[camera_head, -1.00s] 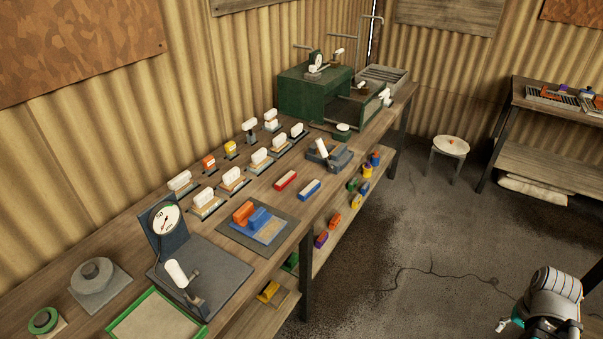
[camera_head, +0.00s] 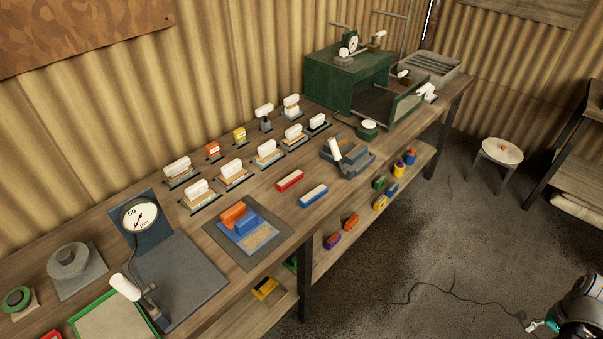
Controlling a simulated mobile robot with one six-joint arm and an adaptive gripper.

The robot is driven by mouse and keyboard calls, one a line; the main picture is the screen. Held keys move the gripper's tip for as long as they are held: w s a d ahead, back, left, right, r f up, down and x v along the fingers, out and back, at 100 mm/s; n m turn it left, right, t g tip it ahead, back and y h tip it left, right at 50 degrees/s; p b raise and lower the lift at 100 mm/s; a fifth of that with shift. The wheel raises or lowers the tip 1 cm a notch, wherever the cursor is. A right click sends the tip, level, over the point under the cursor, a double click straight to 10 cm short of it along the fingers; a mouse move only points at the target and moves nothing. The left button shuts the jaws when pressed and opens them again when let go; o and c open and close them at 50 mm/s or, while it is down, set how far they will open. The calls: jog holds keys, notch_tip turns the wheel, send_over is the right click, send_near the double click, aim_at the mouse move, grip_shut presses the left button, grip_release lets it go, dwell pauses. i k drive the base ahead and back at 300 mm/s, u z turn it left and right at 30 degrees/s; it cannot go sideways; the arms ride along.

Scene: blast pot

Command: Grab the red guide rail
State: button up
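A small red bar with a pale top (camera_head: 289,180), which looks like the red guide rail, lies on the wooden bench near its front edge. A similar blue bar with a pale top (camera_head: 313,196) lies just to its right, apart from it. My gripper (camera_head: 535,326) shows only partly at the bottom right corner, over the floor and far from the bench. Its fingers are too small and cut off to tell whether they are open.
The bench (camera_head: 272,206) holds several white-topped blocks behind the red bar, a dark mat (camera_head: 218,233) with orange and blue blocks, a dial gauge (camera_head: 139,216) and a green cabinet (camera_head: 345,78). A stool (camera_head: 501,152) stands at right. The floor before the bench is mostly clear.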

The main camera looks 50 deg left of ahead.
aim_at(291, 180)
jog(key=i, duration=1)
jog(key=u, duration=2.55)
